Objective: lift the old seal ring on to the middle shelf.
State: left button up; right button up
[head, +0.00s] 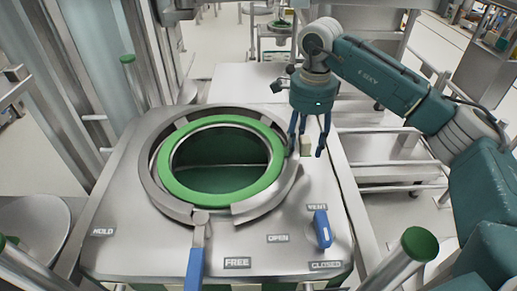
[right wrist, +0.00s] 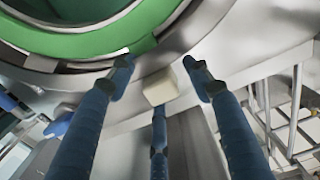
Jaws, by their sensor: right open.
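A green ring (head: 225,198) lies around the round opening in the grey metal top, inside a grey metal clamp collar (head: 155,195). I take it to be the seal ring; it also shows in the right wrist view (right wrist: 95,40). A small cream block (head: 306,146) is at the right of the ring; I cannot tell whether it is joined to it. My right gripper (head: 306,150) is open, its three blue fingers spread around the block, which shows between them in the wrist view (right wrist: 160,87). No contact is clear. My left gripper is out of view.
A blue-handled lever (head: 195,268) points to the front near the FREE label. A blue vent knob (head: 322,229) stands at the right of the top. Metal shelves (head: 385,172) are behind on the right; I cannot tell which is the middle one. Green-capped posts (head: 418,243) flank the top.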

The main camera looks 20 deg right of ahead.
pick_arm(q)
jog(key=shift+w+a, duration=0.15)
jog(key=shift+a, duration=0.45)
pick_arm(e)
grip_shut()
jog(key=shift+r, duration=0.6)
notch_tip(320, 180, up, 5)
jog(key=shift+w+b, duration=0.1)
jog(key=shift+b, duration=0.6)
pick_arm(q)
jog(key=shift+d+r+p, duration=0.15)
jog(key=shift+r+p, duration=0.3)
jog(key=shift+p, duration=0.75)
pick_arm(e)
notch_tip(320, 180, up, 14)
